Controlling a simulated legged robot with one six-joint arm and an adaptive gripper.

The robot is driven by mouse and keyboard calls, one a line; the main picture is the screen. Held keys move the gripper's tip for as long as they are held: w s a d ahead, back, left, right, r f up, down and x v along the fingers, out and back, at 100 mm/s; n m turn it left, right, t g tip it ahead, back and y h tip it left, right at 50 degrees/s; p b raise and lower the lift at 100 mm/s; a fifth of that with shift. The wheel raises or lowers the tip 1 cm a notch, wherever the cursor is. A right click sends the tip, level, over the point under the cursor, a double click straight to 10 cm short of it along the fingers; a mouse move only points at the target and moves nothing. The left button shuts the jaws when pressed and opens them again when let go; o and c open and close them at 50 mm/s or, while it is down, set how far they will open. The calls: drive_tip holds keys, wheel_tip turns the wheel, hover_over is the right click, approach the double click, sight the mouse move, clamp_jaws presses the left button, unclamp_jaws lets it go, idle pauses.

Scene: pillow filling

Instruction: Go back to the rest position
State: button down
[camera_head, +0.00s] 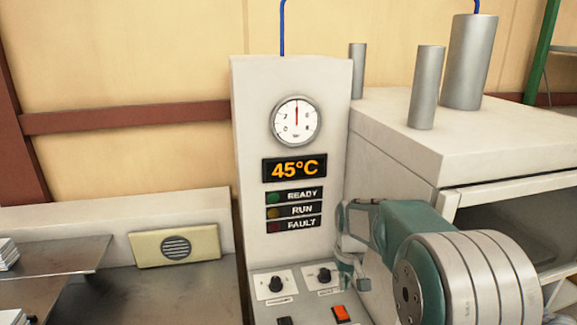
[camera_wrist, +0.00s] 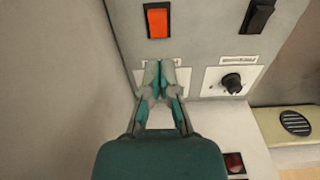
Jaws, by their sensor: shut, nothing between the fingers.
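My gripper (camera_wrist: 161,68) is shut and empty in the wrist view, its fingertips together in front of a white knob plate (camera_wrist: 184,79). That plate's knob is hidden behind the fingers in this view. In the camera_head view my gripper (camera_head: 352,278) is beside the right black knob (camera_head: 324,275) of the control panel. I cannot tell whether the fingers touch the knob. My teal and grey arm reaches in from the lower right.
The cabinet (camera_head: 248,160) carries a gauge (camera_head: 296,120), a 45°C display (camera_head: 294,169) and several lamps. The left knob (camera_head: 277,284) and an orange switch (camera_head: 340,313) are close by. A large machine (camera_head: 395,155) stands right; a metal shelf (camera_head: 50,270) is left.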

drive_tip(key=s+r+m+t, duration=0.1)
drive_tip(key=s+r+t, duration=0.1)
drive_tip(key=s+r, duration=0.6)
drive_tip(key=s+r+t, duration=0.2)
drive_tip(key=s+r, duration=0.3)
drive_tip(key=s, duration=0.7)
drive_tip(key=s+f+m+t, duration=0.1)
drive_tip(key=s, duration=0.7)
drive_tip(key=shift+s+f, duration=0.2)
drive_tip(key=shift+f, duration=0.05)
